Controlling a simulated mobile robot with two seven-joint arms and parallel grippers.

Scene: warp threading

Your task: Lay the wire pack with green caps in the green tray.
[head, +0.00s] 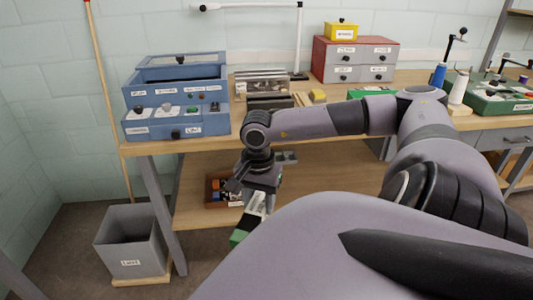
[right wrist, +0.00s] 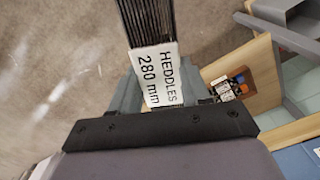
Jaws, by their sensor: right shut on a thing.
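My right gripper (head: 258,190) is shut on a wire pack (head: 255,207), held in the air in front of the table. A green cap (head: 240,236) shows at the pack's lower end; the other end is hidden. In the right wrist view the pack's white label (right wrist: 158,73) reads "HEDDLES 280 mm", with dark wires (right wrist: 147,20) running beyond it. A green tray (head: 368,92) shows in part on the tabletop behind my right arm; its inside is mostly hidden. My left gripper is not in view.
The wooden table (head: 330,128) has a lower shelf (head: 320,195) with a brown box (head: 222,201) of small parts. A grey bin (head: 131,240) stands on the floor.

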